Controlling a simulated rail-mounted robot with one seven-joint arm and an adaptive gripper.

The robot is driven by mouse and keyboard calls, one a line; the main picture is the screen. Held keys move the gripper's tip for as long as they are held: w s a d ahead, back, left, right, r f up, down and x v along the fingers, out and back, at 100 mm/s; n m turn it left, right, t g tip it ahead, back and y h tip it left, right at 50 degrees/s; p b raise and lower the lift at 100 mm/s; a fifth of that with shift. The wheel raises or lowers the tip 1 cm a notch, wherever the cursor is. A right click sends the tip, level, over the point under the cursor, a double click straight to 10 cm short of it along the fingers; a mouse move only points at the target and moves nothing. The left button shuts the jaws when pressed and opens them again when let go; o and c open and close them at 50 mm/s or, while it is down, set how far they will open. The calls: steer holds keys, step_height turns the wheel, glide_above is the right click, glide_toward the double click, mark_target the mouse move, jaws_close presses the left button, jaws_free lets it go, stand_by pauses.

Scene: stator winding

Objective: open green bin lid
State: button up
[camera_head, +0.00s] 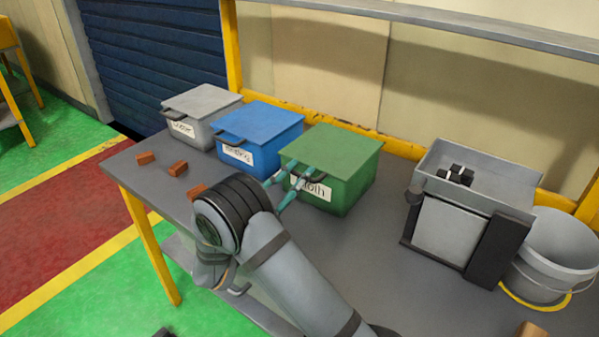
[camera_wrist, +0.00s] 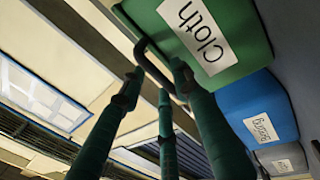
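The green bin (camera_head: 345,178) stands on the grey table with its green lid (camera_head: 333,149) down and a "cloth" label on its front. The bin shows upside down at the top of the wrist view (camera_wrist: 235,60). My gripper (camera_head: 302,178) is at the front of this bin, its teal fingers spread apart. In the wrist view, the dark lid handle (camera_wrist: 150,62) lies among the fingertips of my gripper (camera_wrist: 157,80). I cannot tell whether they touch it. In the head view, the fingers hide part of the label and the handle.
A closed blue bin (camera_head: 262,126) and a closed grey bin (camera_head: 203,103) stand to the left. Several brown blocks (camera_head: 178,168) lie near the table's left edge. A grey machine (camera_head: 455,220) and a bucket (camera_head: 553,258) stand to the right. A shelf rail runs above the back.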

steer(key=shift+w+d, duration=0.2)
steer(key=shift+w, duration=0.1)
steer(key=shift+c, duration=0.4)
jaws_close()
stand_by(0.4)
